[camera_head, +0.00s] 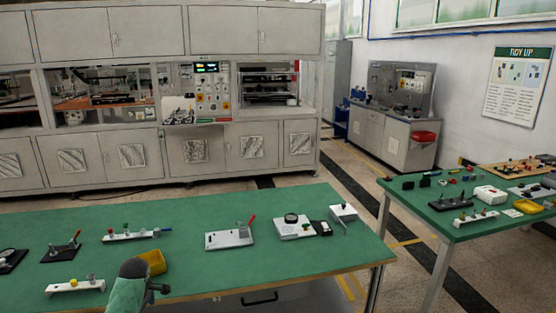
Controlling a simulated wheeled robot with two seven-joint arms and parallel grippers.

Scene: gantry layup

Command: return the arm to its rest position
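Part of my arm (133,284), green with a dark grey rounded top, rises from the bottom edge left of the middle, in front of the green table (190,268). A small dark piece sticks out to its right. I see no gripper fingers on it, so I cannot tell whether a gripper is open or shut. Nothing held shows. My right arm and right gripper are out of view. A yellow bin (153,261) is partly hidden behind the arm's top; I cannot tell whether they touch.
The table bears a white rail (75,287), a rail with pegs (130,236), a grey fixture with a red handle (229,237) and a white block with a dial (293,226). A second green table (420,206) stands right. Floor between the tables is clear.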

